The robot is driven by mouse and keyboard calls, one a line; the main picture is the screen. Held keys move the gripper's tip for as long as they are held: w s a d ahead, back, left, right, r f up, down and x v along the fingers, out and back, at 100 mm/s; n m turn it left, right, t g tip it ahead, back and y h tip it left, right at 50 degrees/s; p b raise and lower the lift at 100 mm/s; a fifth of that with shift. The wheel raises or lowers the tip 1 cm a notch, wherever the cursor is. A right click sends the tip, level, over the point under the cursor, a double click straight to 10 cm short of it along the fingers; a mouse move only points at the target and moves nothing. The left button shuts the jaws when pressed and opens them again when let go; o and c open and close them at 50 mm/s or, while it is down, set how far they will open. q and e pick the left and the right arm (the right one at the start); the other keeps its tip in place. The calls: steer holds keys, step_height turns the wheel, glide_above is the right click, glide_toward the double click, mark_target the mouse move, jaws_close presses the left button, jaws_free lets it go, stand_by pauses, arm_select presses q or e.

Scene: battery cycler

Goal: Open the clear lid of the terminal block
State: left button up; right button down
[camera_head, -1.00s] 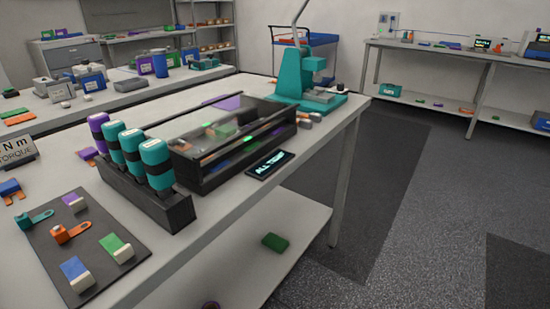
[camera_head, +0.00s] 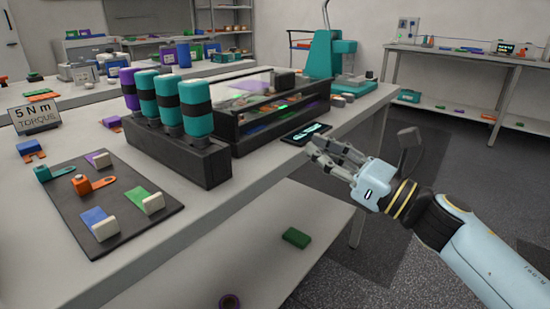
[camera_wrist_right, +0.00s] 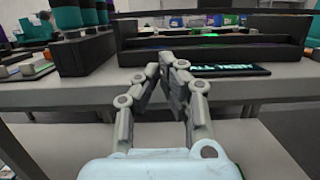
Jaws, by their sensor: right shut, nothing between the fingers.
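The terminal block is a long black box (camera_head: 290,121) with a clear lid (camera_head: 245,88) over its top, which looks closed. Coloured parts show through the lid. In the right wrist view the black box (camera_wrist_right: 225,57) stands just beyond my fingers. My right gripper (camera_head: 325,150) is shut and empty, in front of the box near the table's front edge and apart from it. Its fingertips meet in the right wrist view (camera_wrist_right: 165,62). My left gripper is not in view.
A black rack (camera_head: 188,158) with several teal and purple cylinders stands left of the box. A black display (camera_head: 306,133) lies before the box. A dark mat (camera_head: 120,215) with coloured clips lies at the left. A teal press (camera_head: 322,55) stands behind. The floor at right is clear.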

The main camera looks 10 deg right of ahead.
steer(key=x, duration=0.6)
steer(key=d+p+x, duration=0.1)
steer(key=x, duration=0.2)
steer(key=shift+w+a+r, duration=0.3)
steer(key=shift+w+r, duration=0.1)
steer(key=shift+w, duration=0.2)
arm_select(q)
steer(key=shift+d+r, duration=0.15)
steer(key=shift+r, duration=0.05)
arm_select(e)
steer(key=shift+w+a, duration=0.25)
steer(key=shift+w, duration=0.05)
